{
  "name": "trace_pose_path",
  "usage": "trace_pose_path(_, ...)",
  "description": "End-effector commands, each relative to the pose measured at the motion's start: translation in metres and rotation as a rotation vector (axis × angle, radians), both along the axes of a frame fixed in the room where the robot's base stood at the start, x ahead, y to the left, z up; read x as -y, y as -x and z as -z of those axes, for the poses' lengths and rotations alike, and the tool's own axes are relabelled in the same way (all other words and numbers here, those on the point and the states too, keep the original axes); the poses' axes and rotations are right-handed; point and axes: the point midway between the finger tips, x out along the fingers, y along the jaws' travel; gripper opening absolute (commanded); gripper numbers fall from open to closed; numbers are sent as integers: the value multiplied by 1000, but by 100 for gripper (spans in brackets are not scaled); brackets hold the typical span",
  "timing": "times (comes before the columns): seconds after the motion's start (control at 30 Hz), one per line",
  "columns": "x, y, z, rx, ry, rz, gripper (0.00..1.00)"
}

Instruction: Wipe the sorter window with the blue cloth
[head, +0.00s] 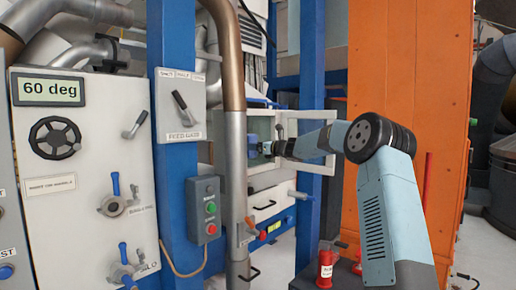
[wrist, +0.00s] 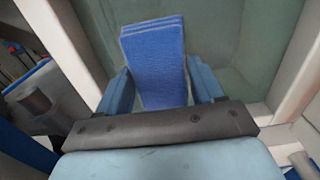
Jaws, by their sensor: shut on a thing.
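The blue cloth (wrist: 153,62) is a folded, layered pad held between the two light-blue fingers of my gripper (wrist: 161,84) in the wrist view. The greenish pane of the sorter window (wrist: 234,38) lies in front of the cloth, inside a pale frame. I cannot tell whether the cloth touches the pane. In the head view my gripper (head: 279,148) reaches left into the white sorter's recess, and the window (head: 262,162) shows only in part behind the pipe and my gripper.
A brown and grey vertical pipe (head: 236,130) stands just left of my gripper. A blue post (head: 312,80) and an orange column (head: 410,90) stand close to my arm. A control box (head: 204,210) with buttons and a valve panel (head: 85,180) are at left.

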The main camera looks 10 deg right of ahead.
Motion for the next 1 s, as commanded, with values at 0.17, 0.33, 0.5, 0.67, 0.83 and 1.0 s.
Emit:
trace_pose_path(0.17, -11, 7, 0, -1, 0, 0, 34)
trace_pose_path(0.33, -22, 13, 0, 0, 0, -2, 34)
trace_pose_path(0.5, -26, 15, -1, 0, 0, -3, 34)
trace_pose_path(0.67, -26, 15, -9, 2, 0, -4, 34)
trace_pose_path(0.83, -26, 16, -21, 2, -1, -3, 34)
trace_pose_path(1.0, -25, 17, -29, 1, -1, -3, 34)
